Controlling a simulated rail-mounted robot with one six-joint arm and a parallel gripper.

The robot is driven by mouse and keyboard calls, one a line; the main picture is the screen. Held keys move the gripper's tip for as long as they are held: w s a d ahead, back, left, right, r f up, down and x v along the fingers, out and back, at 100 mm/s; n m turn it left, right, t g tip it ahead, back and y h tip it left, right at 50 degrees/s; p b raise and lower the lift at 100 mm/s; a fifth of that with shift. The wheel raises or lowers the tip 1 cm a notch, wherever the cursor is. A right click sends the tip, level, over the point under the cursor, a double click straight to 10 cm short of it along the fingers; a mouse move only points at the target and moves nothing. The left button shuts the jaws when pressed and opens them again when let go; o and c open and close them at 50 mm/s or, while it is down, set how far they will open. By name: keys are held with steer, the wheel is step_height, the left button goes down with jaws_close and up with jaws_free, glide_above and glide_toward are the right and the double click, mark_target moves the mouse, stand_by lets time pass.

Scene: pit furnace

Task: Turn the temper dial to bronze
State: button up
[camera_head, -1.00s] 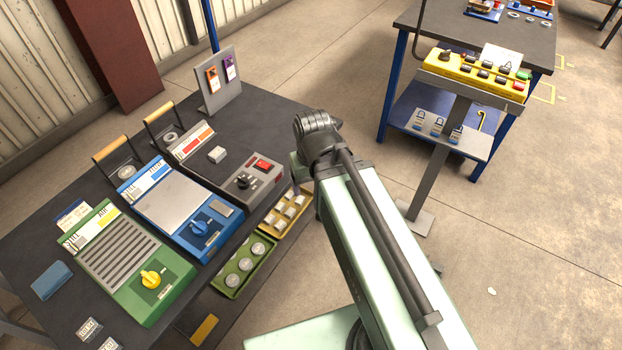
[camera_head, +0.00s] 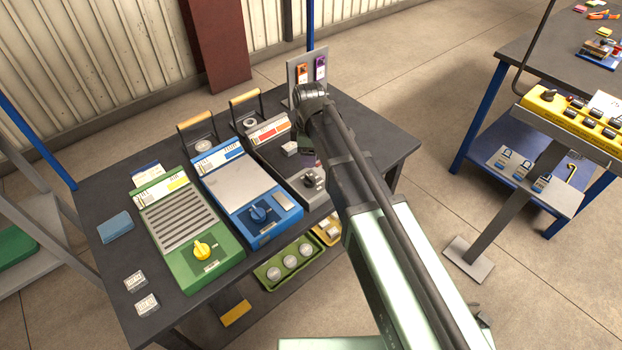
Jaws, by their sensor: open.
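Three units with dials stand on the dark bench. The green unit (camera_head: 178,268) has a yellow dial (camera_head: 202,250), the blue unit (camera_head: 228,190) has a blue dial (camera_head: 259,214), and the grey unit (camera_head: 298,192) has a black dial (camera_head: 313,180). Their lettering is too small to tell which is the temper dial or where bronze is. My arm crosses in front of the grey unit and covers much of its right side. My gripper is hidden behind my arm, so no fingertips show.
The bench (camera_head: 100,242) also holds a blue block (camera_head: 115,227), small labelled plates at front left and an upright tag panel (camera_head: 291,78) at the back. Wooden-handled levers rise behind the units. A green tray (camera_head: 262,276) hangs low in front. A yellow control box (camera_head: 535,97) stands right.

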mark_target(310, 177)
step_height(310, 177, down, 11)
steer(key=b, duration=1.1)
steer(key=shift+r, duration=0.1)
steer(key=shift+s, duration=0.1)
steer(key=c, duration=0.9)
steer(key=shift+c, duration=0.2)
